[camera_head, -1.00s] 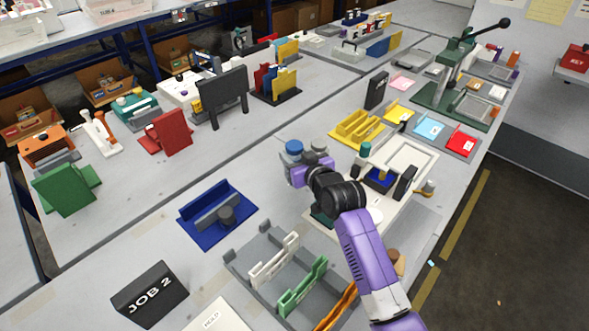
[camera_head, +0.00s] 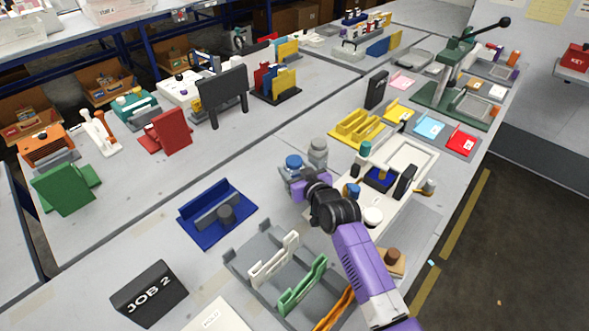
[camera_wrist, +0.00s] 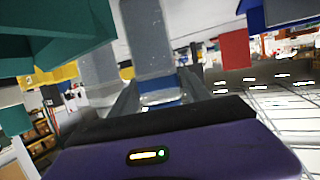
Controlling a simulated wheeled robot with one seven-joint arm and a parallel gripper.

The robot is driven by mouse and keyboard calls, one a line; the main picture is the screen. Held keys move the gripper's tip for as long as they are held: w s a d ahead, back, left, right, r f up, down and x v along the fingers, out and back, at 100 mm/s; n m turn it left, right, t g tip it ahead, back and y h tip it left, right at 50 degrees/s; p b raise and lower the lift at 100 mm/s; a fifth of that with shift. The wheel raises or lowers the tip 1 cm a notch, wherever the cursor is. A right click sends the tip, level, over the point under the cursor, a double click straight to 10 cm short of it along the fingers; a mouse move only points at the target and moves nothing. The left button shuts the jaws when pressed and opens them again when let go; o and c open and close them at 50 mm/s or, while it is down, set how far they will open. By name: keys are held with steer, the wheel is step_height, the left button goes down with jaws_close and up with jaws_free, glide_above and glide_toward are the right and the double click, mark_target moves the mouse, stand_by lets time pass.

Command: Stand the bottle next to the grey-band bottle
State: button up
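The blue-capped bottle (camera_head: 293,164) is upright, with my gripper (camera_head: 297,184) closed around it. In the wrist view, a grey upright shape with a blue part (camera_wrist: 160,102) shows between my fingers (camera_wrist: 158,92). A grey-topped bottle (camera_head: 318,150) stands just right of and behind the held bottle; this seems to be the grey-band bottle, but its band is not clear. The held bottle's lower part is partly hidden by my gripper, so I cannot tell whether its base touches the table.
A blue tray (camera_head: 190,220) lies to the left. The white plotter (camera_head: 418,160), with a green-capped post (camera_head: 365,149), is right of my arm. A grey rack (camera_head: 245,262) with coloured holders is in front. Bare table lies left of the bottles.

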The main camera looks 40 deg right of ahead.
steer(key=shift+o, duration=0.7)
steer(key=shift+r, duration=0.2)
steer(key=v, duration=1.2)
